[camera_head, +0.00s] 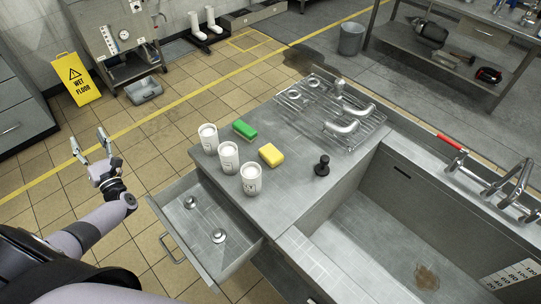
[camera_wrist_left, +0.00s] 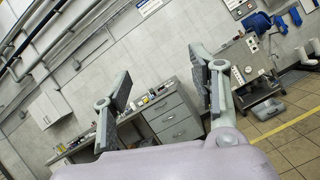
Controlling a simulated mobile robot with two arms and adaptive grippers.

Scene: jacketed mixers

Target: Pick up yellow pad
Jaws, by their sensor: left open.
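The yellow pad (camera_head: 271,155) lies on the steel counter, right of the white cups and in front of the green pad. My left gripper (camera_head: 90,146) is open and empty, out over the tiled floor to the left, well apart from the counter and the pad. In the left wrist view its two fingers (camera_wrist_left: 160,95) are spread with nothing between them, and the pad is not in that view. My right gripper does not show in either view.
Several white cups (camera_head: 229,158) stand along the counter's left part, left of the pad. A green pad (camera_head: 245,129) lies behind it, and a black knobbed tool (camera_head: 322,166) stands to the right. An open drawer (camera_head: 205,232) juts out below. A sink (camera_head: 400,240) lies right.

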